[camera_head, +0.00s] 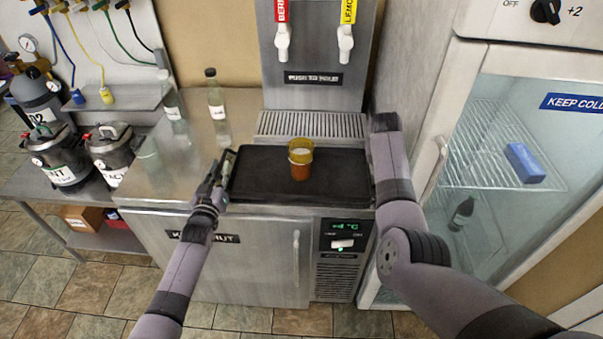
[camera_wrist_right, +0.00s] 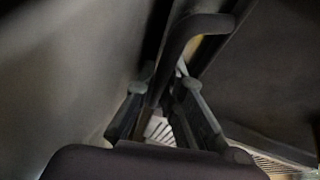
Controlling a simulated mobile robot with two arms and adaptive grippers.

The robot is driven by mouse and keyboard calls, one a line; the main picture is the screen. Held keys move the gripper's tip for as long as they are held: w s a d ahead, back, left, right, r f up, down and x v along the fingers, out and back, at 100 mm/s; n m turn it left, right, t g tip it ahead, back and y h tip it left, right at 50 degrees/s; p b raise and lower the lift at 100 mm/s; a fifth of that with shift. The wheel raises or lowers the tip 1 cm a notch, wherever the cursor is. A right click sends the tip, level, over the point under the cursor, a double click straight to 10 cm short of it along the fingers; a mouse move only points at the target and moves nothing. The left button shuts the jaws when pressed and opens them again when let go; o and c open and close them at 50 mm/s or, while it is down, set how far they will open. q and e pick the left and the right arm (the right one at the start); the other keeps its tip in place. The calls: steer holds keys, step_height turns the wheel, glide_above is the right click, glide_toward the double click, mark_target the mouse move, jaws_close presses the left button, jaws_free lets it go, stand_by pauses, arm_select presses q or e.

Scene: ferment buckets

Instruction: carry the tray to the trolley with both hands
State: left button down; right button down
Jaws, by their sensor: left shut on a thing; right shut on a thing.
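The black tray (camera_head: 252,185) is at the counter's right end, below the tap tower. A glass of amber drink (camera_head: 300,168) with a pale upper part stands upright on it. My left gripper (camera_head: 224,172) is shut on the tray's left side. In the head view my right arm hides the tray's right edge and my right gripper. In the right wrist view my right gripper (camera_wrist_right: 163,98) is shut on a dark curved handle (camera_wrist_right: 192,38) of the tray. I cannot tell whether the tray touches the counter. No trolley is clearly identifiable.
A drip grate (camera_head: 310,125) and tap tower (camera_head: 318,60) stand behind the tray. Bottles (camera_head: 217,100) are on the steel counter (camera_head: 190,165). A glass-door fridge (camera_head: 500,150) is close on the right. Kegs (camera_head: 58,155) stand on a lower bench at left. Tiled floor shows in front.

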arm_select(q)
steer(key=shift+a+f, duration=0.2)
steer(key=shift+a, duration=0.15)
arm_select(e)
steer(key=shift+d, duration=0.2)
arm_select(q)
steer(key=shift+r, duration=0.2)
arm_select(e)
steer(key=shift+r, duration=0.2)
